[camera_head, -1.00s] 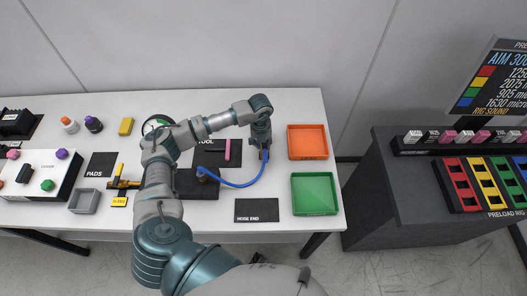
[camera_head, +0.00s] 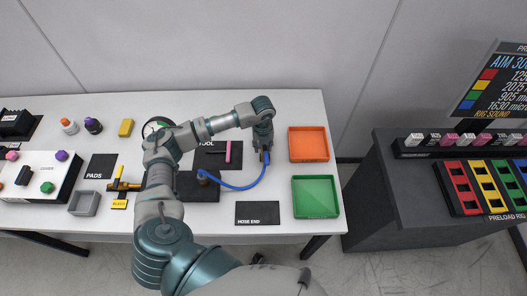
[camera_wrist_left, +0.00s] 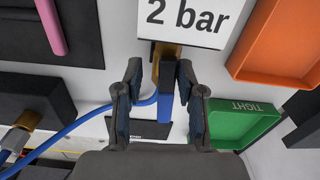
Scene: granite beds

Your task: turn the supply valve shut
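My left gripper (camera_wrist_left: 162,84) is open, with one finger on each side of the lever and a gap showing on both sides. A blue hose (camera_wrist_left: 92,120) runs to the valve's area. My right gripper is not in view.
An orange tray (camera_head: 328,144) and a green tray (camera_head: 336,197) lie right of the gripper. A black "HOSE END" mat (camera_head: 257,219) lies in front. Another valve with a yellow label (camera_head: 119,204) stands further left.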

